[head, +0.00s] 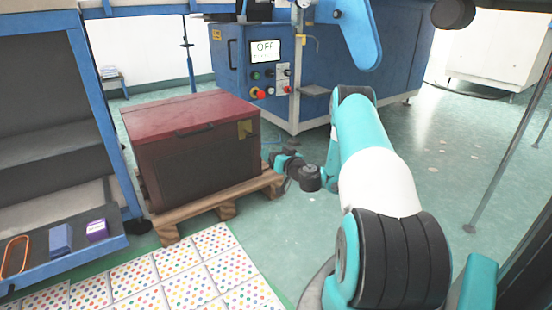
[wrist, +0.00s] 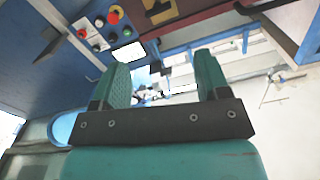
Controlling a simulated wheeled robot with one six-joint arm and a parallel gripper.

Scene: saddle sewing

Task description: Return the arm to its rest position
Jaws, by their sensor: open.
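My arm (head: 378,170), teal, white and black, reaches forward from the lower right of the head view and bends down at its far end. My gripper (head: 277,160) is small and dark there, just right of the red chest and its pallet. In the wrist view my gripper (wrist: 160,70) shows two teal fingers set apart. Nothing shows held between them. I cannot tell from the head view whether the gripper touches the chest.
A dark red chest (head: 195,150) stands on a wooden pallet (head: 205,208). Behind it is a blue machine (head: 350,75) with a control panel (head: 268,75) reading OFF. A blue-framed shelf (head: 60,160) is on the left. Open green floor (head: 430,150) lies right of my arm.

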